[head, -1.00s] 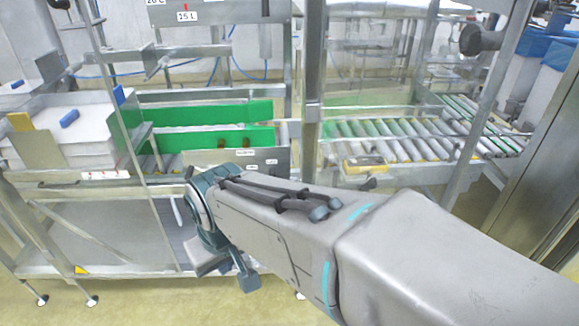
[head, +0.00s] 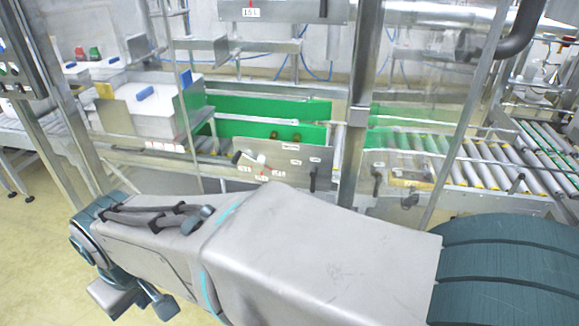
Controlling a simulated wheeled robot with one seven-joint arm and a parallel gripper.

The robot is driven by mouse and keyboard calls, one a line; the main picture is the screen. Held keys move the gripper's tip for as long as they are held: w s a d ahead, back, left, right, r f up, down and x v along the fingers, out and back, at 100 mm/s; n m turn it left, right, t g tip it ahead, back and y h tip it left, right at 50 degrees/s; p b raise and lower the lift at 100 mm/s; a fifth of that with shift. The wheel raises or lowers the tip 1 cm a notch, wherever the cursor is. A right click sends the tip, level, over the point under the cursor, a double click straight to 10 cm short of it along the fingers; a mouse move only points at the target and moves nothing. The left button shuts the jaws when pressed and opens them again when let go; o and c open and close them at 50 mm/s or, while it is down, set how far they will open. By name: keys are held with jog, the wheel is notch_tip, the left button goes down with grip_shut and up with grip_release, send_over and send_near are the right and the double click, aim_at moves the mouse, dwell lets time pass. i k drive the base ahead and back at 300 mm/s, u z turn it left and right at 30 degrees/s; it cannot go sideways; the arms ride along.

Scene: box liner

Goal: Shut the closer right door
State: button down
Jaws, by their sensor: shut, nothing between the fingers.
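The closer right door seems to be the clear panel (head: 425,105) with a slanted metal edge bar, right of the upright post. Its clear surface is hard to make out, and I cannot tell how far it stands open. A black handle (head: 377,182) shows low beside the post. My gripper (head: 133,300) is at the lower left, low over the floor and well left of the door. It is shut and empty, partly hidden by my wrist, and touches nothing that I can see. My arm covers the lower middle and right of the view.
The upright metal post (head: 356,120) stands in the middle. Green guides (head: 260,108) and a roller conveyor (head: 475,165) lie behind the frame. A white box stack (head: 145,112) stands at the left. Yellow floor (head: 40,240) is clear at the lower left.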

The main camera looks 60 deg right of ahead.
aim_at(376, 190)
jog(key=k, duration=1.45)
jog(key=z, duration=1.3)
jog(key=i, duration=0.45)
jog(key=z, duration=0.05)
jog(key=k, duration=0.95)
jog(key=z, duration=0.95)
jog(key=i, duration=0.65)
jog(key=u, duration=0.65)
